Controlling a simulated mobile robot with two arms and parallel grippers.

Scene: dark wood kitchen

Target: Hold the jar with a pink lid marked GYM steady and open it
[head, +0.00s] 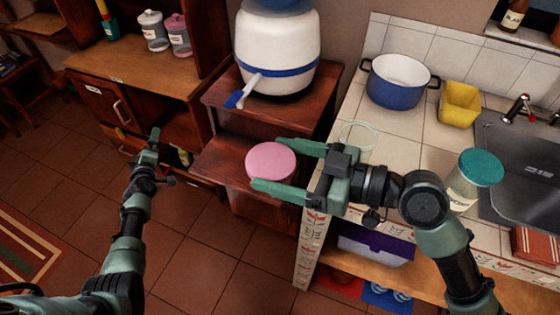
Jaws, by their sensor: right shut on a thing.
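A round pink lid (271,162) sits between the fingers of my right gripper (278,168), which is shut on it. The lid is held out to the left of the tiled counter, in front of the wooden stand. No jar body shows under the lid. The rim of an open clear glass jar (358,130) shows on the counter behind my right gripper, which hides most of it. I see no GYM marking. My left gripper (153,138) is in front of the wooden cabinet, apart from the jar and lid. It is seen edge-on, so its opening is unclear.
A teal-lidded jar (474,175) stands on the counter at right, close to my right arm. A blue pot (398,88), yellow container (459,103) and sink (520,150) are behind. A white dispenser (277,50) tops the stand. Another pink-lidded jar (177,38) stands on the cabinet.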

